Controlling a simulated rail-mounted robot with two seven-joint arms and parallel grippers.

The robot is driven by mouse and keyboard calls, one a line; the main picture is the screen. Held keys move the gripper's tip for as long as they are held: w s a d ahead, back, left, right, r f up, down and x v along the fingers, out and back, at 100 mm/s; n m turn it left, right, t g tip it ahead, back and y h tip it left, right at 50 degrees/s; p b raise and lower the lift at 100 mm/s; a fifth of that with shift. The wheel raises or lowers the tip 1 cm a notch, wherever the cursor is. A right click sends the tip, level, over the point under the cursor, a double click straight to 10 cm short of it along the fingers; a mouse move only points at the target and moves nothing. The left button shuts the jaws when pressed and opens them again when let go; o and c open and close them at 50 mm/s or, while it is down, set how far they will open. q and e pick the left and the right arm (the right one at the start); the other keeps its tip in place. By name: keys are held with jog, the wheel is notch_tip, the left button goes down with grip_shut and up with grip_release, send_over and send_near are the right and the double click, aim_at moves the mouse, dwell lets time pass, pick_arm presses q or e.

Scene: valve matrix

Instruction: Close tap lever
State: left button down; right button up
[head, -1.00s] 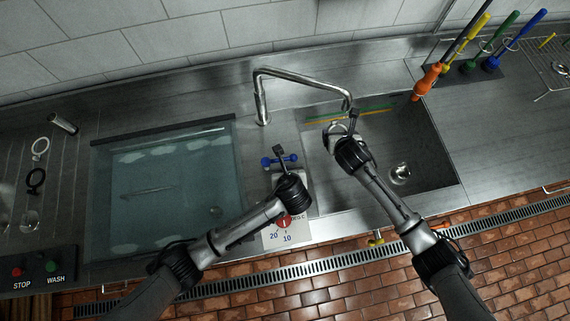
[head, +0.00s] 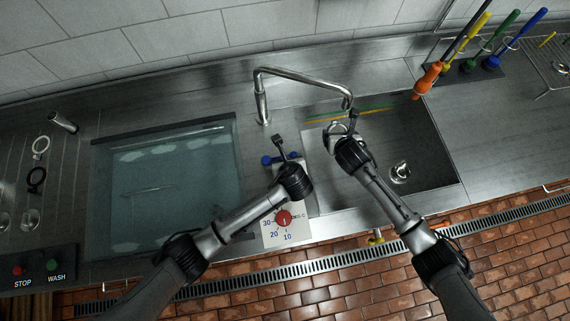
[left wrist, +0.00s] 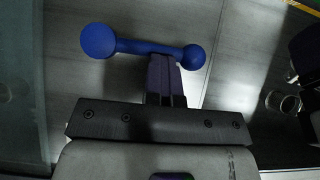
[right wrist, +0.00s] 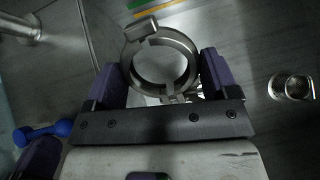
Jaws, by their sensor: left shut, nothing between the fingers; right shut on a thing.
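The blue tap lever (head: 267,160), a bar with a ball at each end, sits between the two basins. In the left wrist view, the lever (left wrist: 98,41) lies crosswise at my left fingertips (left wrist: 165,60). My left gripper (head: 279,138) is shut and empty; its fingers overlap the bar in view, and I cannot tell whether they touch it. My right gripper (head: 353,115) is shut on a silver metal ring (right wrist: 132,70) and holds it over the right basin. The ring also shows in the head view (head: 332,132).
A bent faucet (head: 300,75) arches behind the levers. A water-filled basin (head: 165,190) is left, an empty basin (head: 430,165) right. A red dial (head: 284,218) is in front. Several coloured-handled tools, including an orange one (head: 427,80), stand at the back right.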

pick_arm(q)
jog(key=shift+a+f, duration=0.2)
pick_arm(e)
jog(key=shift+w, duration=0.1)
pick_arm(q)
jog(key=shift+s+d+r, duration=0.2)
jog(key=shift+s+d, duration=0.05)
jog(key=shift+s, duration=0.15)
pick_arm(e)
jog(key=shift+w+d+r, duration=0.1)
jog(key=shift+w, duration=0.2)
pick_arm(q)
jog(key=s, duration=0.3)
jog(key=shift+s+d+r, duration=0.2)
jog(key=shift+d+r, duration=0.15)
jog(key=shift+d, duration=0.05)
pick_arm(e)
jog(key=shift+s, duration=0.1)
pick_arm(q)
jog(key=v, duration=1)
jog(key=shift+w, duration=0.1)
